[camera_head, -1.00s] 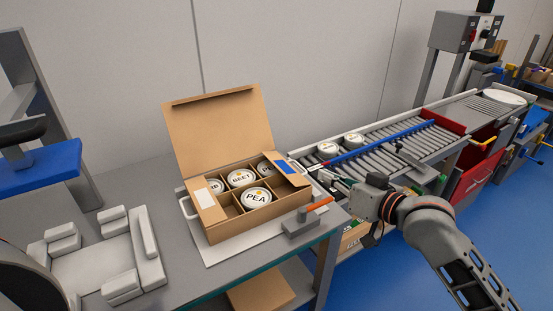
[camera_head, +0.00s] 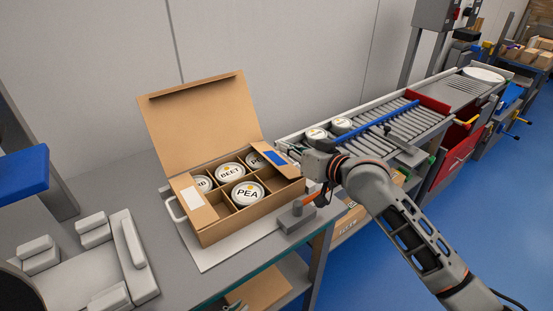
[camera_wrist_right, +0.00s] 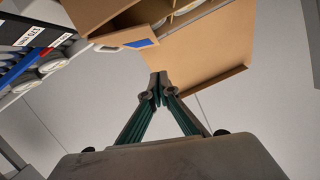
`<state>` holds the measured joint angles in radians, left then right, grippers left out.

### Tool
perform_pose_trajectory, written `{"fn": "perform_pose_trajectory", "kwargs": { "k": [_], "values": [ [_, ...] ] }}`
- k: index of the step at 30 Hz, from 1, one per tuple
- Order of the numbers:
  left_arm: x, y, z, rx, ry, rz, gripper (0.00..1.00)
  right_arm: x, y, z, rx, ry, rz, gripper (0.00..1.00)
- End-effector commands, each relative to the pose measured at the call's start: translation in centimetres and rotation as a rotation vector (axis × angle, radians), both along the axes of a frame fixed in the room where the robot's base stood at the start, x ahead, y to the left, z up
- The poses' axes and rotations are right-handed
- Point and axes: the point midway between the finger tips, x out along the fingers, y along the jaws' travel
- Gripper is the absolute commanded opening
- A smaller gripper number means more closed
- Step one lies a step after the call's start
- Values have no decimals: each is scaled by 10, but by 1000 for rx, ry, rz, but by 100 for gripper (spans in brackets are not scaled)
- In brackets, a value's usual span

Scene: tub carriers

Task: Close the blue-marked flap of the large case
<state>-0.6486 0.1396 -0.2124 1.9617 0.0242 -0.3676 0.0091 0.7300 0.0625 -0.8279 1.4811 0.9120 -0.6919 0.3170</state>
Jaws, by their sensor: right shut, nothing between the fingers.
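The large case (camera_head: 245,217) is an open cardboard box with its big lid (camera_head: 205,120) standing up at the back. Its dividers hold several round tubs, among them the PEA tub (camera_head: 247,193) and the BEET tub (camera_head: 230,171). The blue-marked flap (camera_head: 292,168) is on the right side and stands tilted, not flat over the tubs. In the wrist view the flap (camera_wrist_right: 118,39) shows its blue patch just beyond my fingers. My right gripper (camera_head: 288,154) is shut and empty, close beside the flap's outer side; contact cannot be told. My left gripper is out of view.
A white-marked flap (camera_head: 200,213) is on the case's left side. A grey clamp with an orange handle (camera_head: 297,215) stands at the case's front right. A roller conveyor (camera_head: 400,130) with tubs runs behind my right arm. A grey fixture (camera_head: 95,265) occupies the table's left.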

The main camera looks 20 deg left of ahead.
Motion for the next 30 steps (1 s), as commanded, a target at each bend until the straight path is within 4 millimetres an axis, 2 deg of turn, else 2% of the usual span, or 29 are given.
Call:
{"fn": "perform_pose_trajectory", "kwargs": {
  "k": [4,9,13,26,30],
  "values": [
    [0,0,-4,-1,1,0,9,13,21,-6,1,1,2,0],
    [0,0,-5,-1,1,0,9,8,23,-31,0,3,0,0],
    [0,0,-6,-1,1,0,9,6,25,-40,1,1,0,0],
    [0,0,-6,-1,1,0,9,5,26,-44,-1,-1,0,0],
    [1,0,4,0,0,0,9,3,27,-45,-36,-44,0,0]
  ]
}}
